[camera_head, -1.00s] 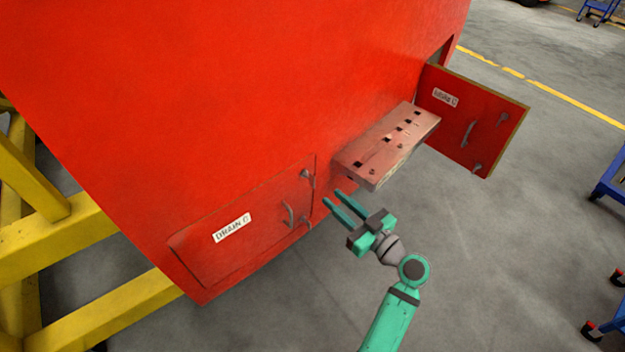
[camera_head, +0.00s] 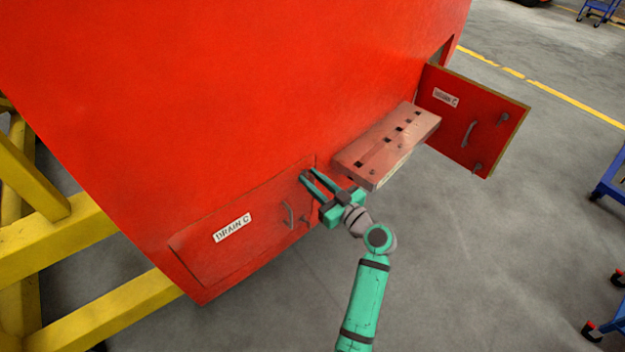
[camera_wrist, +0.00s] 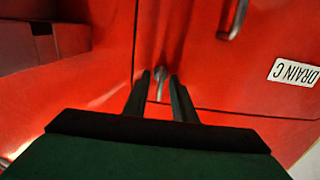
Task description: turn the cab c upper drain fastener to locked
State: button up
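The closed red drain C panel (camera_head: 220,245) is on the lower side of the red nosecone. Its label (camera_head: 232,228) reads DRAIN C, also seen in the wrist view (camera_wrist: 293,72). My gripper (camera_head: 308,176) is at the panel's upper right corner, with its fingers apart. In the wrist view, the grey upper drain fastener (camera_wrist: 160,84) shows between the tips of my gripper (camera_wrist: 161,78); I cannot tell whether they touch it. In the head view the fingers largely hide this fastener. The lower fastener (camera_head: 306,219) is near the panel's lower right corner.
The panel's handle (camera_head: 288,216) is left of my gripper. A red ledge with square holes (camera_head: 390,145) juts out just right of my gripper. Yellow stand beams (camera_head: 50,235) are at left.

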grip_shut()
